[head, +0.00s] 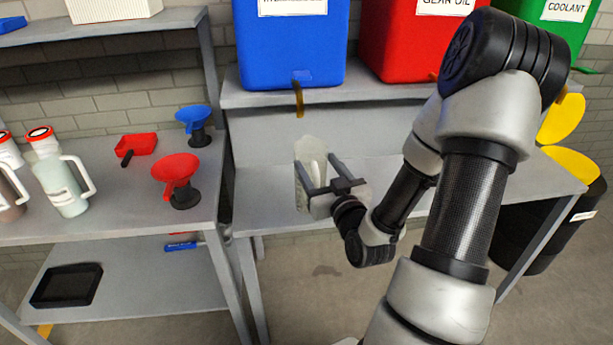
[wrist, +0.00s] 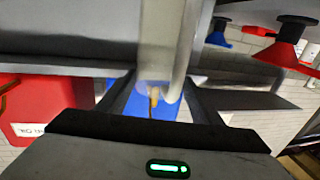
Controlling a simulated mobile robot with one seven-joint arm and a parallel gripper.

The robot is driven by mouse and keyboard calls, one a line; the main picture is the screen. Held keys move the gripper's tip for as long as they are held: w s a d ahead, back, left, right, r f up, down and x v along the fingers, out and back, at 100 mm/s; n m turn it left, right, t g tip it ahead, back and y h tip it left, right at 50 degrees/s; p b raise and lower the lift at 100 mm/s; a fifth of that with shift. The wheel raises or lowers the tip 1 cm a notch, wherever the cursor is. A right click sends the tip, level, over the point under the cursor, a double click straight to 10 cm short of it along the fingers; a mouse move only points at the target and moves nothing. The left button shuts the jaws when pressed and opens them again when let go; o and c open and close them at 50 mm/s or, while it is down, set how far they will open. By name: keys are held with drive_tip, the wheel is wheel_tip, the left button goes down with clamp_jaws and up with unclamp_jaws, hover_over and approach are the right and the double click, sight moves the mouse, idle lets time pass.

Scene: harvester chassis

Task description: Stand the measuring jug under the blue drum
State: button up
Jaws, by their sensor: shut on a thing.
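The blue drum (head: 290,50) sits on the raised shelf with its brass tap (head: 298,98) hanging over the front edge. The pale, translucent measuring jug (head: 303,165) is below the tap and a little nearer to me, over the lower grey bench top. My gripper (head: 316,182) is shut on the jug from its right front side. I cannot tell whether the jug's base touches the bench. In the wrist view, the jug (wrist: 157,45) fills the space between the fingers, and the blue drum (wrist: 140,106) and tap show behind it.
Red (head: 410,40) and green (head: 550,25) drums stand right of the blue one. Black and yellow barrels stand at right. The lower bench is clear right of the jug.

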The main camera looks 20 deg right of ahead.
sight(307, 149)
drive_tip(key=w, duration=0.8)
drive_tip(key=shift+d+p, duration=0.3)
drive_tip(key=shift+p, duration=0.1)
drive_tip(key=shift+w+f+b, duration=0.1)
drive_tip(key=shift+f+b, duration=0.2)
drive_tip(key=shift+f, duration=1.55)
drive_tip(key=o, duration=1.3)
